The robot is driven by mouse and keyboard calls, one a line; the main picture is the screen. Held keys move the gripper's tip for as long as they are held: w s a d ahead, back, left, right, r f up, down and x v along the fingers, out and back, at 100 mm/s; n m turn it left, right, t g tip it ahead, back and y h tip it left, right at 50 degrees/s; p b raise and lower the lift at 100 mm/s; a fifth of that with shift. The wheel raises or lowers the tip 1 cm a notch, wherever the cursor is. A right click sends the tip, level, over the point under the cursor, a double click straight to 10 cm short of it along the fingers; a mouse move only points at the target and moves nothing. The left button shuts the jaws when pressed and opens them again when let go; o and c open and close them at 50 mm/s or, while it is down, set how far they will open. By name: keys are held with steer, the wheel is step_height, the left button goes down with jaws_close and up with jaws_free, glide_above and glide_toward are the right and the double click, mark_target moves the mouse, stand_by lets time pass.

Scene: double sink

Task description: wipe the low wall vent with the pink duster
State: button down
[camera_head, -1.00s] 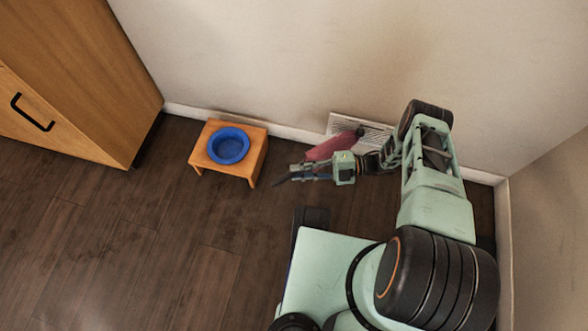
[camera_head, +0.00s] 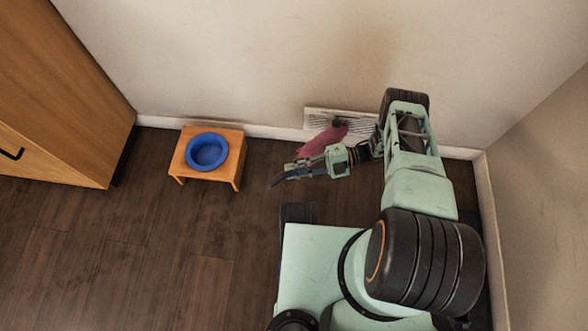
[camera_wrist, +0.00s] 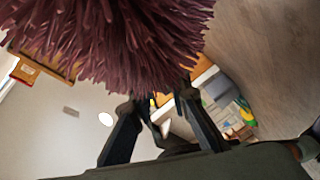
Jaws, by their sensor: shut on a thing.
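The low wall vent (camera_head: 355,118) is a pale slatted grille at the foot of the wall, partly hidden by the duster and my arm. In the wrist view the duster's shaggy dark-pink fibres (camera_wrist: 125,40) fill the top, above my gripper's dark fingers (camera_wrist: 160,125).
A small wooden stand (camera_head: 185,157) holding a blue bowl (camera_head: 208,151) is left of my gripper, close to the wall. A wooden cabinet (camera_head: 62,110) stands at the far left. The right side wall (camera_head: 545,175) is beyond my arm. The floor at the lower left is clear.

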mark_target(271, 185)
steer(key=a, duration=0.6)
steer(key=shift+w+a, duration=0.15)
steer(key=shift+a, duration=0.2)
stand_by(0.3)
steer(key=shift+s+a+p, duration=0.1)
steer(key=shift+s+p, duration=0.9)
steer(key=shift+s, duration=2)
steer(key=shift+s+p, duration=0.5)
steer(key=shift+s, duration=1.2)
steer(key=shift+w+r, duration=0.1)
